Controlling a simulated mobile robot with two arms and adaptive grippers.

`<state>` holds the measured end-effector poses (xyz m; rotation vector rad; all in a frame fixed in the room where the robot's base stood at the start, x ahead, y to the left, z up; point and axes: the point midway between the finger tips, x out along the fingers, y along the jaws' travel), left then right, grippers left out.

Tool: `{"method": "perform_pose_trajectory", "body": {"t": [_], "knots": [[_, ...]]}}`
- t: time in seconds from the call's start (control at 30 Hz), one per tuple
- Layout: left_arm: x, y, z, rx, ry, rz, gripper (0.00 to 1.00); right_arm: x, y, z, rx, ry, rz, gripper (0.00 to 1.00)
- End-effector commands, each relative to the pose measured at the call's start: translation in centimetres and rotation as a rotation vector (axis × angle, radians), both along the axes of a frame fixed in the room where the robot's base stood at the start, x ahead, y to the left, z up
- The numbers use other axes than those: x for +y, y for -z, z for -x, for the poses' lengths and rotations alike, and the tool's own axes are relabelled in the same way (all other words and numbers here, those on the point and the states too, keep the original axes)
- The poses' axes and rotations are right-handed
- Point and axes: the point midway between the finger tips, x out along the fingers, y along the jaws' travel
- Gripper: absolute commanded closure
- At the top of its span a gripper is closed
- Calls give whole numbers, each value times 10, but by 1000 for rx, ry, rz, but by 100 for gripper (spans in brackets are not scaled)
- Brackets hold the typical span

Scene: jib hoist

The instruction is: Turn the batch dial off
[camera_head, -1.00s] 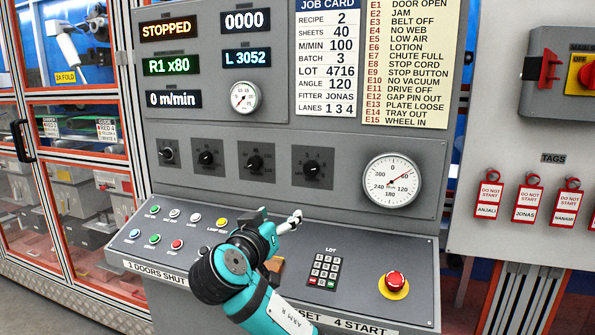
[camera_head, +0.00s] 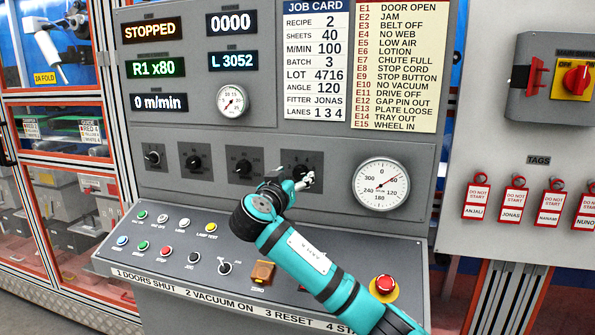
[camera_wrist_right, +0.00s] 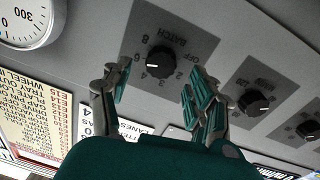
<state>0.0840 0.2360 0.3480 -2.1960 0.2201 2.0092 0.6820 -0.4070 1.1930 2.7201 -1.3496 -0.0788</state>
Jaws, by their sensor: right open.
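The batch dial (camera_wrist_right: 160,61) is a black knob on a dark square plate, upside down in the right wrist view. Its white mark points to the lower left among the numbers, away from the OFF label at its right. In the head view the dial's plate (camera_head: 302,159) is the rightmost of the dial row, and my gripper partly hides the knob. My right gripper (camera_head: 308,180) is open and empty in front of it. In the wrist view its fingertips (camera_wrist_right: 157,76) stand on either side of the knob, apart from it; contact is not visible.
Other black dials (camera_head: 243,167) sit to the left in the same row. A round gauge (camera_head: 381,185) is to the right. Below are a sloped desk with buttons (camera_head: 166,251), an orange switch (camera_head: 262,272) and a red stop button (camera_head: 385,285). Tags (camera_head: 513,204) hang at the right.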

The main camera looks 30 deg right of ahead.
Motion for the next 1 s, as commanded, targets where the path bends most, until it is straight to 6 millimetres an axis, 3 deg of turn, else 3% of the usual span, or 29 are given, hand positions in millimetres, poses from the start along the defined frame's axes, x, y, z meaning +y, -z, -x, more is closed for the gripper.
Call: {"method": "perform_pose_trajectory", "body": {"t": [0.2,0.57,1.0], "knots": [[0,-7,-3,-6,0,1,100,-19,0,-14,2,1,1,40],[0,-7,-4,-6,0,1,100,-22,1,-17,1,-1,1,41],[0,-7,-3,-5,0,1,100,-21,1,-17,1,-1,1,95]]}}
